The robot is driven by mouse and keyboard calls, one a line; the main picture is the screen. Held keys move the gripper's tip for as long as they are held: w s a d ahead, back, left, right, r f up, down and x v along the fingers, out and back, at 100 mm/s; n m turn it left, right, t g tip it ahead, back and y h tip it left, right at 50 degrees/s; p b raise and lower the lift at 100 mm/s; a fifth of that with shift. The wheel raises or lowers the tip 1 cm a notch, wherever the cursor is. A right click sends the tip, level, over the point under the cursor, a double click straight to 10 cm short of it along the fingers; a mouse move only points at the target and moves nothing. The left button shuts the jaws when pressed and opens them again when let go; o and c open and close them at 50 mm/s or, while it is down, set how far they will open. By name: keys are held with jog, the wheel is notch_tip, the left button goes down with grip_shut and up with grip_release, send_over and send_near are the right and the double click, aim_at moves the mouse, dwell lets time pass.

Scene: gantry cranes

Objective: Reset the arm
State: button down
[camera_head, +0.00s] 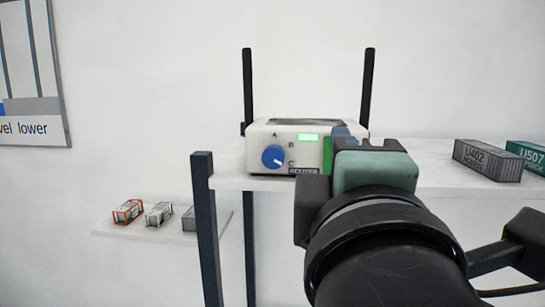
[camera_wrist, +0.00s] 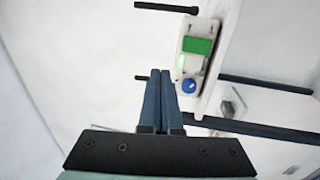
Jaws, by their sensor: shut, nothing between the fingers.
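My gripper (camera_wrist: 160,75) is shut and empty, its two blue-grey fingers pressed together in the wrist view. In the head view my arm reaches in from the lower right, and the gripper (camera_head: 343,133) is in front of the right part of a white router (camera_head: 258,133). The router has two black antennas, a blue knob (camera_head: 273,156) with letters around it, a lit green display and a green patch partly hidden by my gripper. In the wrist view the router (camera_wrist: 190,50) is to the right of the fingertips. I cannot tell whether they touch it.
The router stands on a white shelf (camera_head: 228,172) with dark posts (camera_head: 205,230). A grey container (camera_head: 487,160) and a teal container (camera_head: 527,156) stand on its right. A lower shelf (camera_head: 150,231) at left holds three small containers. A sign (camera_head: 32,80) hangs at upper left.

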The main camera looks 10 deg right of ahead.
jog(key=s+a+r+m+t+y+b, duration=0.1)
jog(key=s+a+m+t+y+b, duration=0.1)
jog(key=a+m+t, duration=0.2)
jog(key=s+a+r+m+t+y+b, duration=0.2)
jog(key=s+a+m+t+y, duration=0.1)
jog(key=a+m, duration=0.5)
jog(key=m+t, duration=0.1)
jog(key=m, duration=0.1)
jog(key=shift+r+m, duration=0.15)
jog(key=shift+m, duration=0.25)
jog(key=shift+d, duration=0.1)
dwell(0.3)
